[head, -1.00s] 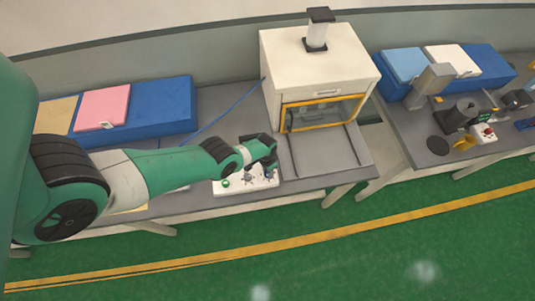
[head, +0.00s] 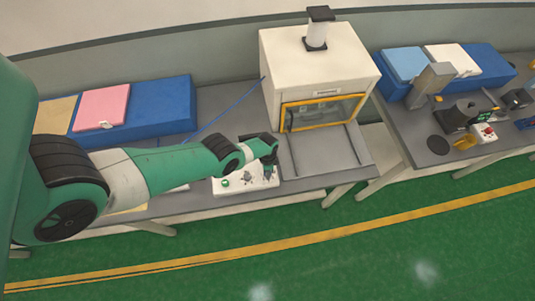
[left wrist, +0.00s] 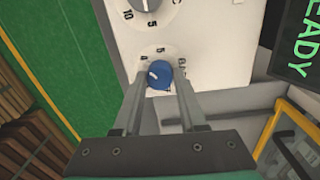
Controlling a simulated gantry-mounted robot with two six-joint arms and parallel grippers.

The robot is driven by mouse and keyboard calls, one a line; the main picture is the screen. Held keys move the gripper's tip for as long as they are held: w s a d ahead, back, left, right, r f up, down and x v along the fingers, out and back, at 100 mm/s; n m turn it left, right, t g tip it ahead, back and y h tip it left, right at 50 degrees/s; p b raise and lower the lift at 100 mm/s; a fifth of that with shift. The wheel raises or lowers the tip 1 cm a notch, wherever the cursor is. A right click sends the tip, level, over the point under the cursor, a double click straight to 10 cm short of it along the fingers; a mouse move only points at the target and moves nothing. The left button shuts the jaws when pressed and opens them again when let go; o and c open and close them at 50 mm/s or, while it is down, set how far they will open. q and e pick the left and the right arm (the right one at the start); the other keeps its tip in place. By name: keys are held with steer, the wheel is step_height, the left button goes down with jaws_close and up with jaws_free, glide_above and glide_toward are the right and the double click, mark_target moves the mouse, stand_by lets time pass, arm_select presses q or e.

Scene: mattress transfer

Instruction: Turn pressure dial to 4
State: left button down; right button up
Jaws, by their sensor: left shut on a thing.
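A blue pressure dial (left wrist: 160,75) sits on a white control panel (left wrist: 208,45) in the left wrist view. Its white pointer mark faces up and left, toward printed numbers around the dial; the small print is hard to read, with a 5 above the dial. My left gripper (left wrist: 160,82) is shut on the dial, one finger on each side of it. In the head view my left gripper (head: 268,170) is over the white control panel (head: 232,186) and hides part of it. My right gripper is not in view.
A larger grey dial (left wrist: 146,5) is on the same panel, and a dark READY display (left wrist: 295,40) is beside it. A white machine with an orange-framed window (head: 322,112) stands behind. A blue box (head: 160,105) with a pink pad (head: 102,106) is at the left.

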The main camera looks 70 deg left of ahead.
arm_select(q)
steer(key=shift+c, duration=2.3)
jaws_free()
